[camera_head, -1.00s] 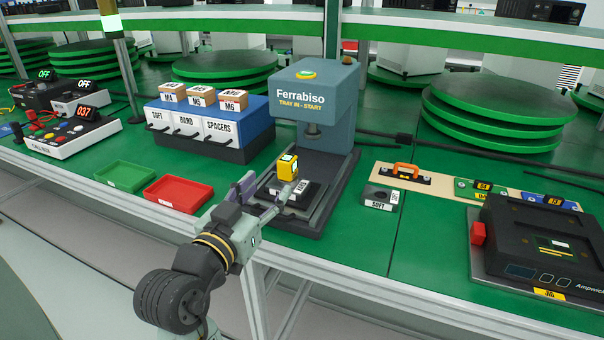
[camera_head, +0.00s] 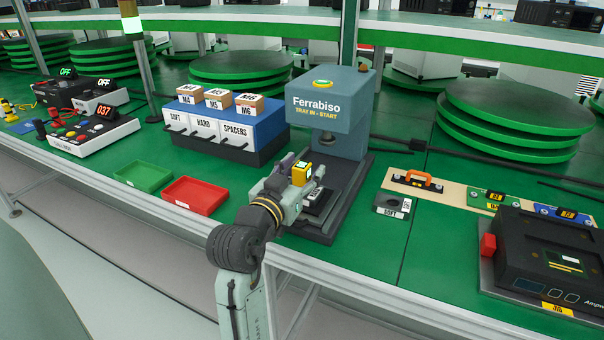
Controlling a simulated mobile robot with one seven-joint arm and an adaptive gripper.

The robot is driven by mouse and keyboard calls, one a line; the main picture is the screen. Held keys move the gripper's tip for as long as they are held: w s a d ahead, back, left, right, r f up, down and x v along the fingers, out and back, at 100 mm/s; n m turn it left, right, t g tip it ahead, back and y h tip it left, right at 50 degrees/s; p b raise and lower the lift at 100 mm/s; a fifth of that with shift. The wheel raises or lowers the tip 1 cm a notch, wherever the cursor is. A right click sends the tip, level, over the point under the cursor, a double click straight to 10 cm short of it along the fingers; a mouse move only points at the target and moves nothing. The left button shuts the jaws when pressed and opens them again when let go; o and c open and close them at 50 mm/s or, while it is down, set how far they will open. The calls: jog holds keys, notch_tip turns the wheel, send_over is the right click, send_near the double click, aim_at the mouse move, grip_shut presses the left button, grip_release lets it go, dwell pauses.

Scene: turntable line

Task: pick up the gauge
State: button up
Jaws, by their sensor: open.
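A small yellow block with a pale face, which looks like the gauge (camera_head: 302,171), is at the press. A dark block with a white label (camera_head: 316,198) lies on the press tray just below and right of it. My gripper (camera_head: 292,175) is open, with its fingers close about the yellow block in this view. The near finger and wrist hide the block's lower part. I cannot tell whether the fingers touch it, or what it rests on.
A red tray (camera_head: 195,196) and a green tray (camera_head: 143,177) lie to the left. A SOFT block (camera_head: 392,205) and an orange-handled piece (camera_head: 417,180) lie to the right. Green bench is clear between.

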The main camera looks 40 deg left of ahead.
jog(key=shift+c, duration=0.6)
grip_shut()
